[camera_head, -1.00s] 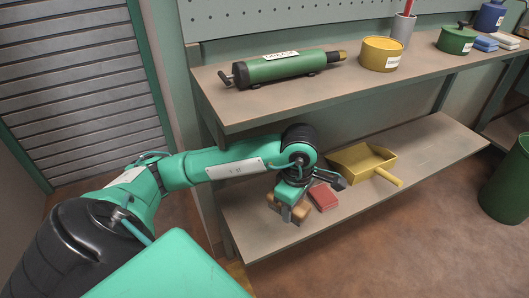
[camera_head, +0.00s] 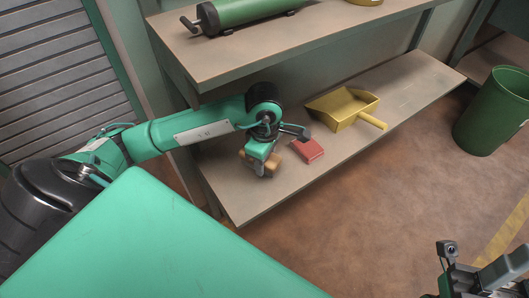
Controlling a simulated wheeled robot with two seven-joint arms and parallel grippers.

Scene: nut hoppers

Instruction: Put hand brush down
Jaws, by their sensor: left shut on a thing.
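My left gripper (camera_head: 262,163) reaches down over the left part of the lower shelf (camera_head: 240,208). It is shut on a tan-brown block-like thing, apparently the hand brush (camera_head: 272,165), which shows on both sides of the fingers. The brush is at or just above the shelf surface; I cannot tell whether it touches. The gripper hides its middle, and no bristles can be made out. My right gripper (camera_head: 470,272) shows partly at the bottom right corner, away from the shelf; its fingers are not clear.
A red block (camera_head: 307,151) lies just right of the brush. A yellow dustpan (camera_head: 345,107) lies farther right on the lower shelf. The upper shelf (camera_head: 290,52), bearing a green cylinder tool (camera_head: 245,12), overhangs behind. A green bin (camera_head: 493,112) stands on the floor at right.

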